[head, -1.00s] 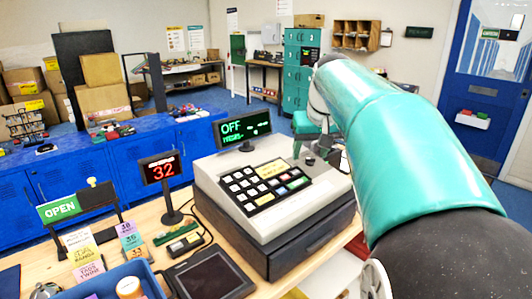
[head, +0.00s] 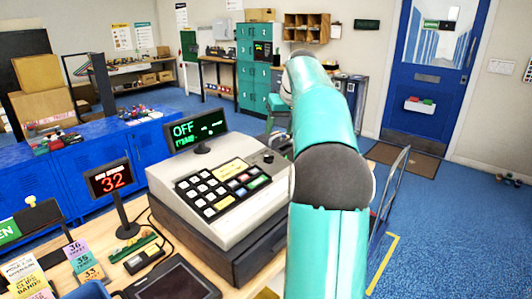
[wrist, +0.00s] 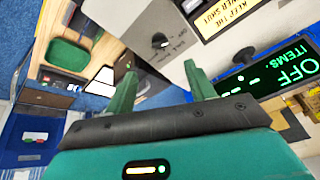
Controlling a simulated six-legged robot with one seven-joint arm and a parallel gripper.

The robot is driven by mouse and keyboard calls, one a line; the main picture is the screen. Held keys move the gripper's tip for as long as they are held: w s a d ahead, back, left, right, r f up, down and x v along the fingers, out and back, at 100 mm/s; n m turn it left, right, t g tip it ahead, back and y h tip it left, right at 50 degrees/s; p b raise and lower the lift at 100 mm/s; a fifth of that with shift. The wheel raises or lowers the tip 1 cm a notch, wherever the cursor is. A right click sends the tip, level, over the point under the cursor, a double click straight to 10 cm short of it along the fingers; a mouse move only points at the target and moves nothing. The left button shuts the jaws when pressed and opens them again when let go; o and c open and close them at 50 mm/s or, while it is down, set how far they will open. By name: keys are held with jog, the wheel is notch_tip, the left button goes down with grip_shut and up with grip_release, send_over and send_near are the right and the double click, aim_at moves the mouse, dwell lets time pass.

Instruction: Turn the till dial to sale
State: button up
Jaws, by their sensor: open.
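The till (head: 170,185) stands on the wooden counter, with a keypad on its sloping top. Its small dark dial (head: 268,157) sits at the top right of the keypad. The dial also shows in the wrist view (wrist: 160,41) on the pale panel, with small lettering beside it too blurred to read surely. The till's display (head: 196,131) reads OFF in green; it also shows in the wrist view (wrist: 292,75). My gripper (wrist: 160,78) is open and empty, its two fingers pointing towards the panel, with the dial apart from them, beyond the gap. In the head view my arm mostly hides the gripper.
Blue cabinets (head: 85,170) stand behind the counter. Open blue floor lies to the right.

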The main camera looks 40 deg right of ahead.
aim_at(270, 156)
jog(key=x, duration=1.2)
jog(key=shift+s+r, duration=0.1)
jog(key=shift+c, duration=0.2)
jog(key=c, duration=0.9)
